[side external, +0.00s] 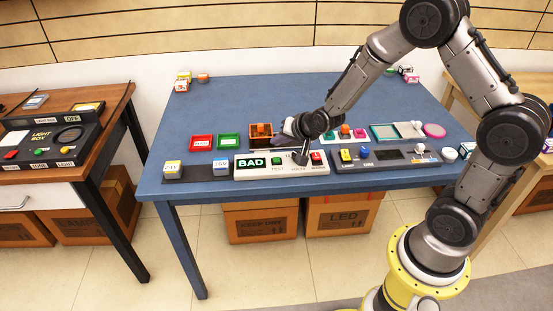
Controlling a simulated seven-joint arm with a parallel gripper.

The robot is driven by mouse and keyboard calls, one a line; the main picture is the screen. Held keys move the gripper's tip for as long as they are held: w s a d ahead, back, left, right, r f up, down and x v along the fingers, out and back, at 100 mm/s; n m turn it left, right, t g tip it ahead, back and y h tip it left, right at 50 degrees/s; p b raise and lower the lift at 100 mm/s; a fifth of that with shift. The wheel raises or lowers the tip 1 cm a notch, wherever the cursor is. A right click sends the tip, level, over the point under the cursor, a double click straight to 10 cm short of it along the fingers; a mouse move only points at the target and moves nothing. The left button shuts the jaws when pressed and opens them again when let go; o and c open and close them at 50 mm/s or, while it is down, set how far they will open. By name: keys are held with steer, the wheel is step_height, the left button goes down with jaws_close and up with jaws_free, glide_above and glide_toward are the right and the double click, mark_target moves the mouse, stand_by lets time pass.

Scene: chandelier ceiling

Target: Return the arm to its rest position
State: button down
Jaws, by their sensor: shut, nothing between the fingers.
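My gripper (302,156) is at the end of my arm, low over the front part of the blue table (330,92). Its dark fingers point down at the white tester box (245,171), which has a green "BAD" display (251,163) and a few coloured buttons. The fingers look closed with nothing held. I cannot tell whether the fingertips touch the box. My arm bends up and over from its yellow base at the lower right.
Red (201,142) and green (230,142) trays and an orange bin (261,131) stand behind the box. A dark panel (385,154) lies to the right. A light-box bench (50,140) stands left. The table's back middle is clear.

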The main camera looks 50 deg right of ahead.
steer(key=shift+r, duration=0.65)
step_height(320, 180, up, 15)
steer(key=a+t, duration=0.3)
steer(key=s+a+r+n+y, duration=0.1)
steer(key=s+a+r+n, duration=0.15)
steer(key=s+r, duration=0.5)
steer(key=s+f+n+g, duration=0.3)
steer(key=s+n, duration=0.1)
steer(key=s, duration=0.7)
steer(key=s+f+n+g, duration=0.3)
steer(key=s+n, duration=0.1)
steer(key=s, duration=0.7)
steer(key=shift+a, duration=0.45)
stand_by(0.6)
